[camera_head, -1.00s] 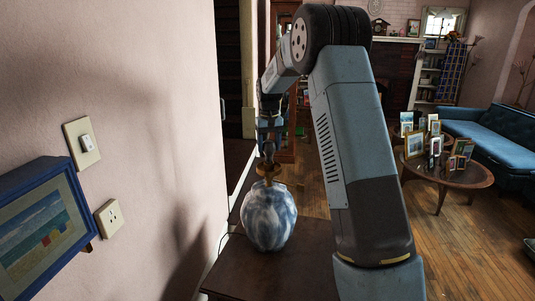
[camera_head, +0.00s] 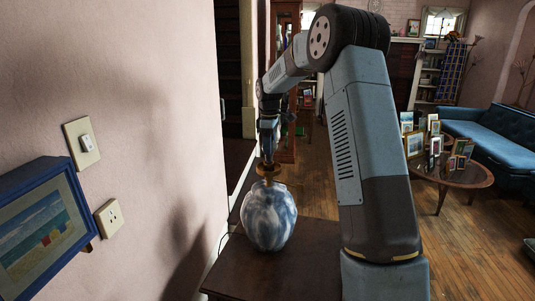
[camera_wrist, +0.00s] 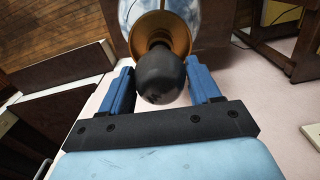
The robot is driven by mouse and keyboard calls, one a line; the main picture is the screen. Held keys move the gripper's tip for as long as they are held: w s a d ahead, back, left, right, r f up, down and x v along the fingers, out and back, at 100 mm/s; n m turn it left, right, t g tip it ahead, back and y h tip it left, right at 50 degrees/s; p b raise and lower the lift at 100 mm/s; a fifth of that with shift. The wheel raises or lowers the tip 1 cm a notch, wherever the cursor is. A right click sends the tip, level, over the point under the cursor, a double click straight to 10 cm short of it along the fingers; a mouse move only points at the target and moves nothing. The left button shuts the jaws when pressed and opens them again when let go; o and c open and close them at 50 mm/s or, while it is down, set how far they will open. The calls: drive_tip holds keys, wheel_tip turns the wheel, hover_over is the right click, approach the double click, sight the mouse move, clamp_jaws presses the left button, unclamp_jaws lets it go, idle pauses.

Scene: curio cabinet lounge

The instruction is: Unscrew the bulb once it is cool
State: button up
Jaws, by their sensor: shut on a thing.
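The lamp has a rounded blue-and-white base (camera_head: 268,218) standing upright on a dark wooden table. A brass fitting (camera_head: 267,172) sits on its top and shows as a brass cup (camera_wrist: 180,35) in the wrist view. The bulb (camera_wrist: 160,78) is dark grey and unlit, with its neck still at the brass cup. My gripper (camera_wrist: 160,66) is shut on the bulb, one blue finger on each side. In the head view my gripper (camera_head: 268,150) points down over the lamp and hides the bulb.
The dark table (camera_head: 275,268) holds the lamp close to the pink wall at left. The wall carries a light switch (camera_head: 84,142), an outlet (camera_head: 109,217) and a blue-framed picture (camera_head: 43,228). Farther right are a round table (camera_head: 462,177) with several frames and a blue sofa (camera_head: 500,135).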

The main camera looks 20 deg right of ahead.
drive_tip(key=n, duration=0.8)
drive_tip(key=o, duration=1.4)
